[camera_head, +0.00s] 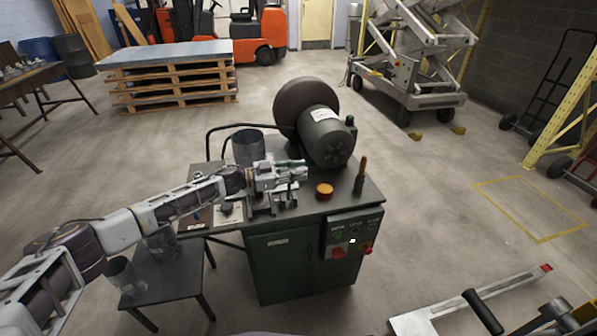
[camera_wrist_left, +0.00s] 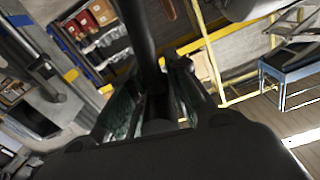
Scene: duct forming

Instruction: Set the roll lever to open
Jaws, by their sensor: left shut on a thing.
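My left gripper (camera_head: 292,172) is over the top of the green bench machine (camera_head: 300,262), in front of the motor. In the left wrist view, its two greenish fingers (camera_wrist_left: 155,105) are closed around a dark round bar (camera_wrist_left: 138,42), which looks like the roll lever. The bar runs from between the fingers to the top edge of that view. In the head view the gripper hides most of the bar, so I cannot tell its exact angle.
A grey motor (camera_head: 325,137) stands behind the gripper, with a metal cylinder (camera_head: 247,148) to the left. An orange button (camera_head: 324,190) and an upright wooden-handled tool (camera_head: 361,175) are to the right. A small table (camera_head: 170,283) stands front left.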

